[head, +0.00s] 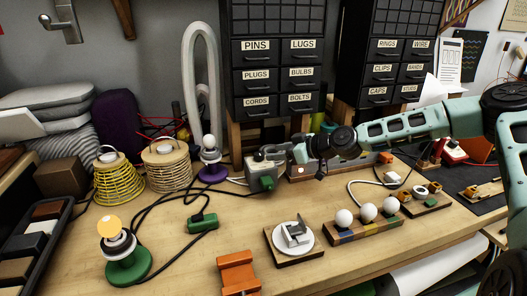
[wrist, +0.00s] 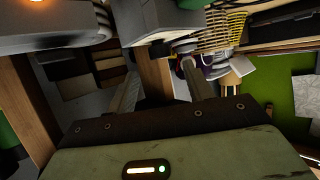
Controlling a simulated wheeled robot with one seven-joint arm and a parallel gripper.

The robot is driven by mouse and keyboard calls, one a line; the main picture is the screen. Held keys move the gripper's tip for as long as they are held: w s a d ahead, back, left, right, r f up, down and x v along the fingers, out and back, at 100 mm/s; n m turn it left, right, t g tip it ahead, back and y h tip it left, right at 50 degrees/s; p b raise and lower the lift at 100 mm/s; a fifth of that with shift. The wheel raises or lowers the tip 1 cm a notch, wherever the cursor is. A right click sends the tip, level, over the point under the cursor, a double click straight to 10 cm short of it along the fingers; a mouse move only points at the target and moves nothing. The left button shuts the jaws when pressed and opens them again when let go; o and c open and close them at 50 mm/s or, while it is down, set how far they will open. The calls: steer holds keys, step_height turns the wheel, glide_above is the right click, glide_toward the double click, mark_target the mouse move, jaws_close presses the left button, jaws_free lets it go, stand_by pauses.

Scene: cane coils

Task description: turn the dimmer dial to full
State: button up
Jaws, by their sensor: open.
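A grey box (head: 257,170) stands at the back middle of the bench, with a green plug (head: 267,183) at its front. It may be the dimmer; its dial is not clear to me. My gripper (head: 284,154) is close to the right of this box, pointing left. In the wrist view, my gripper (wrist: 160,70) has its two fingers apart with nothing held between them. A grey box-like body (wrist: 140,20) lies just beyond the fingertips; contact cannot be told. A lamp with a lit bulb (head: 108,225) stands on a green base (head: 130,267) at front left.
A white round plate with a metal block (head: 295,235) sits on a wooden board at front middle. A strip with white bulbs (head: 365,229) is right of it. A green connector (head: 202,222), cables and an orange clamp (head: 238,272) lie nearby. Drawer cabinets (head: 278,75) stand behind.

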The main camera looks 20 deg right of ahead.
mark_target(262, 154)
steer(key=p+x, duration=0.1)
steer(key=x, duration=0.5)
steer(key=shift+c, duration=0.3)
steer(key=shift+a, duration=0.1)
steer(key=c, duration=0.9)
